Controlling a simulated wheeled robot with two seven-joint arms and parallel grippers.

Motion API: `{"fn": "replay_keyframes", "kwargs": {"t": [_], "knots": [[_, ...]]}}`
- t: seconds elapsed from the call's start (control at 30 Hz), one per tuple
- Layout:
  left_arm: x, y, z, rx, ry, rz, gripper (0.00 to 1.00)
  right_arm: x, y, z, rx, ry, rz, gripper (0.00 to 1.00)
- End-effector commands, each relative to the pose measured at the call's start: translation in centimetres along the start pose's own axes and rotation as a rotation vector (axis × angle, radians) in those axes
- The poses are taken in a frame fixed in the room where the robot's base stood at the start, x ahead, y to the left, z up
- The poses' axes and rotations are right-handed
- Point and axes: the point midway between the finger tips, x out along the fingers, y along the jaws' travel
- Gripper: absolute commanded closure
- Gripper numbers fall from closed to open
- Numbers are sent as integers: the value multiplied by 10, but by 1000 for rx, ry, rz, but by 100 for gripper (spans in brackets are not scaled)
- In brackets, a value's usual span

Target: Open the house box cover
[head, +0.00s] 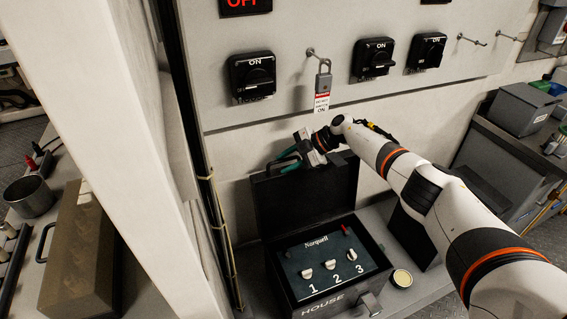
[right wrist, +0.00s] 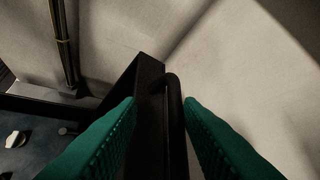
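The black house box (head: 290,290), marked HOUSE on its front, stands on the bench with its cover (head: 320,200) raised upright at the back. Inside is a dark panel (head: 318,246) with white knobs numbered 1, 2, 3 and a red switch. My right gripper (head: 277,162) is at the top edge of the cover. In the right wrist view, its green fingers (right wrist: 160,135) are apart, one on each side of the cover's black edge and a black bar (right wrist: 172,110). I cannot tell whether they touch it. My left gripper is not in view.
A grey wall panel (head: 290,30) with black ON switches and a hanging padlock (head: 323,82) is above the box. A pale post (head: 120,130) stands at left. A small round tin (head: 402,279) sits right of the box. A grey bin (head: 520,108) is at right.

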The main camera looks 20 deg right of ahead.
Motion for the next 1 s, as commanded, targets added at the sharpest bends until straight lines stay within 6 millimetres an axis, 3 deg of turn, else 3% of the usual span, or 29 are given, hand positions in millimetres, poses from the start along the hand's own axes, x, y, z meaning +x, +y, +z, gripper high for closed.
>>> {"fn": "replay_keyframes", "kwargs": {"t": [0.3, 0.5, 1.0], "knots": [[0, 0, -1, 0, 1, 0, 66, -69, 0, -1, -2, 2, -2, 68], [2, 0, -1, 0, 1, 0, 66, -96, 0, 0, -1, 1, 0, 68], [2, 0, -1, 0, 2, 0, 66, -104, 0, 1, -2, 0, 0, 68]]}}
